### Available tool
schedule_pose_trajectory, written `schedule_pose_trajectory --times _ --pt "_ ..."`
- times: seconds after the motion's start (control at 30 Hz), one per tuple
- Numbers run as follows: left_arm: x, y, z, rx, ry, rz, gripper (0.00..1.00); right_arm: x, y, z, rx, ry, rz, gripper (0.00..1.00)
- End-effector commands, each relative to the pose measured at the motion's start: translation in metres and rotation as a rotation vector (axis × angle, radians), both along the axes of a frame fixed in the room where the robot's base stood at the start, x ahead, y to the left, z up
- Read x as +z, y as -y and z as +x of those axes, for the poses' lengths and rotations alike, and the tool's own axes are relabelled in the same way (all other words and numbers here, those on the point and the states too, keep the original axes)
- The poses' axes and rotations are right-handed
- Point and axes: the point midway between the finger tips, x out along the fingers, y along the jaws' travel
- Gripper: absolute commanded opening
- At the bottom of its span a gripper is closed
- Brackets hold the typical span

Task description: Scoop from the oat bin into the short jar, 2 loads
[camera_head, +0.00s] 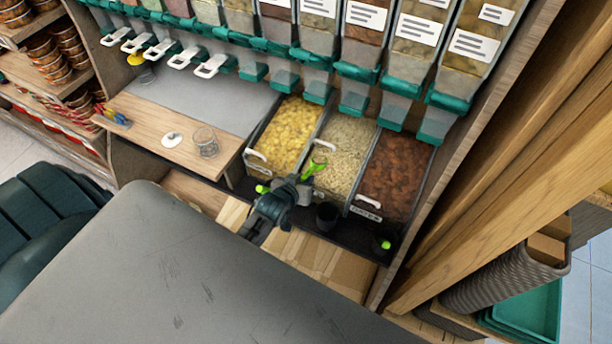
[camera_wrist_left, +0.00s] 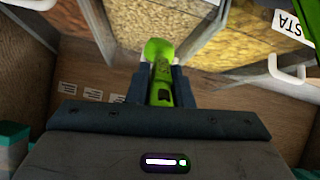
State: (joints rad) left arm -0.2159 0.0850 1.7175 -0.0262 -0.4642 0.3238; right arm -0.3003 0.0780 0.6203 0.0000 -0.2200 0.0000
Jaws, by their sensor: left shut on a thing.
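My left gripper (camera_head: 294,184) is shut on the handle of a green scoop (camera_head: 314,169), at the front edge of the oat bin (camera_head: 347,143). In the left wrist view the gripper (camera_wrist_left: 161,88) grips the scoop (camera_wrist_left: 158,50), whose head points toward the oat bin (camera_wrist_left: 190,12). A few pale specks show on the scoop; I cannot tell how much it holds. A short clear glass jar (camera_head: 206,143) stands upright on the wooden board to the left of the bins; its contents are too small to tell. My right gripper is out of view.
A bin of yellow pasta (camera_head: 284,137) lies left of the oats and a reddish-brown bin (camera_head: 397,172) right. White handles stick out in front. A black cup (camera_head: 327,215) and another green scoop handle (camera_head: 385,244) are on the front ledge. A white disc (camera_head: 172,140) lies near the jar.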

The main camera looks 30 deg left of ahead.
Motion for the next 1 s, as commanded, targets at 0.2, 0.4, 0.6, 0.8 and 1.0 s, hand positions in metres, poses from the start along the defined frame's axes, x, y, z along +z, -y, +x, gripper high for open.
schedule_pose_trajectory --times 0.2,0.4,0.6,0.8,1.0 --pt "0.012 0.001 -0.012 -0.001 0.029 0.002 0.00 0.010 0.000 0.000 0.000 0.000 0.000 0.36" --pt "0.021 0.001 -0.020 0.000 0.054 0.004 0.00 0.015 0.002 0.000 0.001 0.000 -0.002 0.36" --pt "0.025 0.002 -0.025 -0.001 0.066 0.004 0.00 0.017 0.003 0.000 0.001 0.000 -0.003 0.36" --pt "0.026 0.002 -0.026 -0.001 0.070 0.004 0.00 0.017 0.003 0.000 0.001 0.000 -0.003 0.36" --pt "0.026 0.002 -0.026 -0.001 0.070 0.004 0.00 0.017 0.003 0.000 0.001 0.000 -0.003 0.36"
